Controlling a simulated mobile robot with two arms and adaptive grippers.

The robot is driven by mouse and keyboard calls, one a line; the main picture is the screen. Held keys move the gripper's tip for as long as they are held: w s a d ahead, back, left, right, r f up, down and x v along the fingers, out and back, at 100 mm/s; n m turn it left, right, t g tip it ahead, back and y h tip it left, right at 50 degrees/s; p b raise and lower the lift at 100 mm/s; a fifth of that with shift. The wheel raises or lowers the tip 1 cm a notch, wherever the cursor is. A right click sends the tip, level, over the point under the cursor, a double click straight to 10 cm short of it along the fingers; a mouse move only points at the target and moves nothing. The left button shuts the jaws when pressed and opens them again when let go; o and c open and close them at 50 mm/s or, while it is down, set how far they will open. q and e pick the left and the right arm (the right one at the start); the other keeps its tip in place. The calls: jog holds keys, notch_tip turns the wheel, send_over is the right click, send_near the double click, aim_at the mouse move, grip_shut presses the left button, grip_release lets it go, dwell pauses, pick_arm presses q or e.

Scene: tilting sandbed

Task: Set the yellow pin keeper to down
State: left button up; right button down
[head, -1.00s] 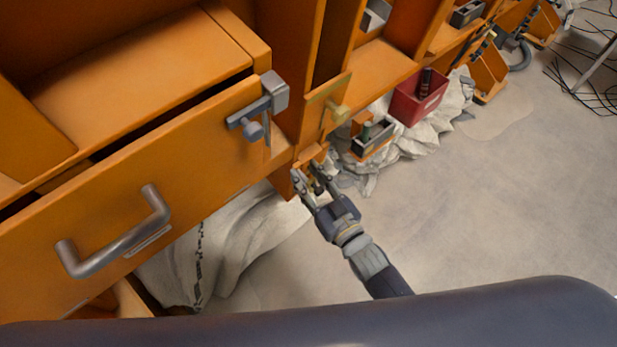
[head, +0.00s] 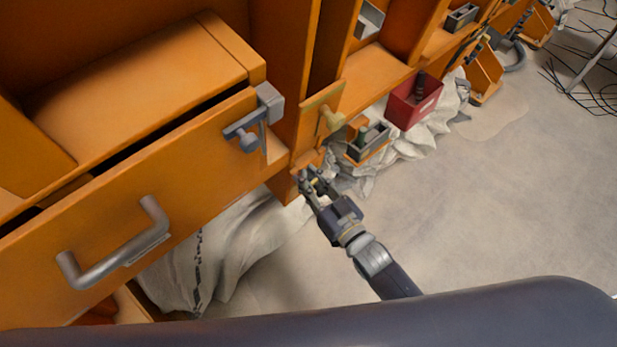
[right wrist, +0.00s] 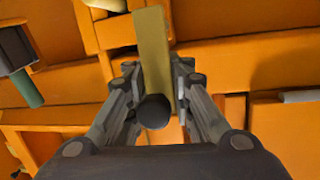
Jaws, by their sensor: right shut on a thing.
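The yellow pin keeper (right wrist: 153,50) shows in the right wrist view as an upright yellow bar between the fingers, with a dark round knob (right wrist: 154,111) at its near end. My right gripper (right wrist: 156,85) is shut on it. In the head view, my right gripper (head: 311,176) is low at the orange frame's corner, and its fingers hide most of what they hold. A yellow bracket with a knob (head: 332,121) shows on the post just above it. My left gripper is not in view.
A grey latch (head: 268,103) sits on the orange drawer front to the left, above a grey handle (head: 115,248). A red bin (head: 412,102) and a small grey-orange box (head: 368,141) are to the right. The floor (head: 490,220) at right is open.

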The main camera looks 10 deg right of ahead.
jog(key=shift+w+d+f+m+g+y+p, duration=0.1)
jog(key=shift+f+m+g+y+p, duration=0.15)
jog(key=shift+m, duration=0.3)
jog(key=shift+d+f+m+g+y+p, duration=0.15)
jog(key=shift+m+g+p, duration=0.15)
jog(key=shift+m, duration=0.25)
jog(key=shift+w+d+m+g+y, duration=0.3)
jog(key=shift+w+m+y, duration=0.1)
jog(key=shift+m, duration=0.6)
jog(key=shift+r, duration=0.15)
jog(key=c, duration=1.6)
grip_release()
jog(key=shift+a, duration=0.1)
jog(key=shift+s+d, duration=0.4)
jog(key=v, duration=1.1)
jog(key=shift+s, duration=0.2)
